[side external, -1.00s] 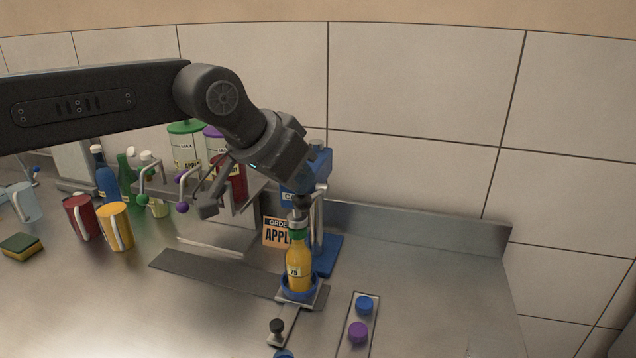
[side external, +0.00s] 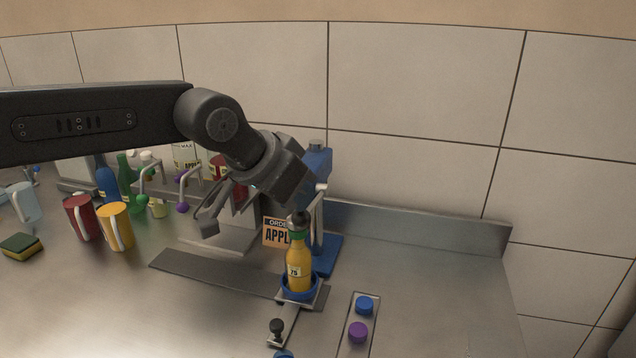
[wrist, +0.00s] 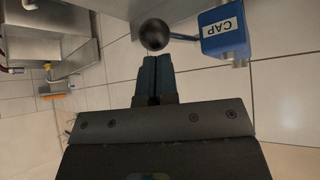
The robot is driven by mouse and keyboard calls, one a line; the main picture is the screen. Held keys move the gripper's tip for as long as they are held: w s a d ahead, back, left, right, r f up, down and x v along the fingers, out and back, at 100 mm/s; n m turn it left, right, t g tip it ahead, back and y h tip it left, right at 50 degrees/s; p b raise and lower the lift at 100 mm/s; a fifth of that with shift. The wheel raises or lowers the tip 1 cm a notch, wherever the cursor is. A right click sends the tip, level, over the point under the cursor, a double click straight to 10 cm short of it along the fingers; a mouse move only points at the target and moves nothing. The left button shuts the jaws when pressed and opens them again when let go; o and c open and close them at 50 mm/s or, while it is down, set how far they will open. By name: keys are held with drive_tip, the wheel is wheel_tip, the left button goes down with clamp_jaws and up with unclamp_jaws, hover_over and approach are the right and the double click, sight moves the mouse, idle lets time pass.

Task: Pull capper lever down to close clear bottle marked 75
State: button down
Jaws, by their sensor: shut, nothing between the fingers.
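The clear bottle marked 75 (side external: 298,262), filled with orange liquid, stands upright in a blue holder (side external: 312,291), with a green cap at its top (side external: 298,236). Behind it stands the blue capper (side external: 316,166), labelled CAP in the wrist view (wrist: 224,31). The capper lever's round black knob (wrist: 153,34) lies just beyond my fingertips in the wrist view. In the side view, a dark rounded part (side external: 299,220) sits right above the green cap. My gripper (wrist: 155,60) is shut and empty. I cannot tell if it touches the knob. My wrist hides part of the capper.
An order card reading APPL (side external: 276,233) stands left of the bottle. A tray with a blue cap (side external: 364,305) and a purple cap (side external: 357,332) lies at front right. Red (side external: 80,217) and yellow (side external: 115,226) mugs and a sponge (side external: 20,245) stand left. The right counter is clear.

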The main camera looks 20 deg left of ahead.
sight(296, 215)
drive_tip(key=shift+f, duration=0.8)
drive_tip(key=shift+f, duration=1)
drive_tip(key=shift+w+f, duration=0.15)
drive_tip(key=shift+f, duration=0.6)
drive_tip(key=shift+r, duration=0.1)
